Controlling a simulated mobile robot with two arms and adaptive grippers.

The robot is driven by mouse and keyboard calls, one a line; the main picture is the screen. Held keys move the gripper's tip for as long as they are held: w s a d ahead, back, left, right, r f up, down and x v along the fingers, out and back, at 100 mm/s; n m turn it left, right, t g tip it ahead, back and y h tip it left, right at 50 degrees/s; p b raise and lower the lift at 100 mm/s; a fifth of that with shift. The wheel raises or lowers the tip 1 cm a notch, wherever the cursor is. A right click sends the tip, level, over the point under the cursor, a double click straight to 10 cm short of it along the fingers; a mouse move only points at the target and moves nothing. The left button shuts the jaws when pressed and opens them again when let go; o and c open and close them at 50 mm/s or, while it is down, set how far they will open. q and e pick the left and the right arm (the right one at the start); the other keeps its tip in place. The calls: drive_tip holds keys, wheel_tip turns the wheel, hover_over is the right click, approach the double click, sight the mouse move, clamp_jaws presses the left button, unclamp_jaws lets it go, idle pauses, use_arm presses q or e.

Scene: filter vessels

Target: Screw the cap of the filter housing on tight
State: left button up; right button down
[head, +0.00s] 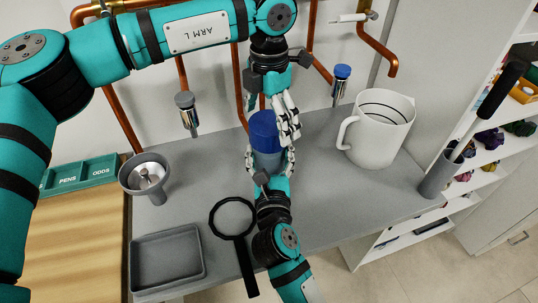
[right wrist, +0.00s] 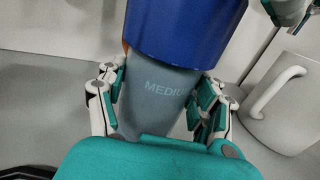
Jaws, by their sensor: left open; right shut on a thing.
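The filter housing has a grey body (head: 267,160) with a blue cap (head: 264,126) on its top end. In the right wrist view the body (right wrist: 158,98) shows part of the word "MEDIUM" and the cap (right wrist: 185,28) sits over it; I cannot tell how tight it is. My right gripper (head: 270,166) is shut on the grey body, with a finger on each side in the right wrist view (right wrist: 160,100). My left gripper (head: 284,118) is open, close above and to the right of the cap. I cannot tell whether it touches the cap.
A white jug (head: 379,135) stands to the right on the grey counter. A tool holder (head: 438,178) stands at the right edge. Copper pipes run behind.

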use_arm(q)
drive_tip(key=shift+f, duration=1.7)
drive_tip(key=c, duration=1.1)
drive_tip(key=shift+c, duration=0.2)
drive_tip(key=o, duration=1.2)
drive_tip(key=shift+c, duration=0.2)
drive_tip(key=shift+r, duration=0.1)
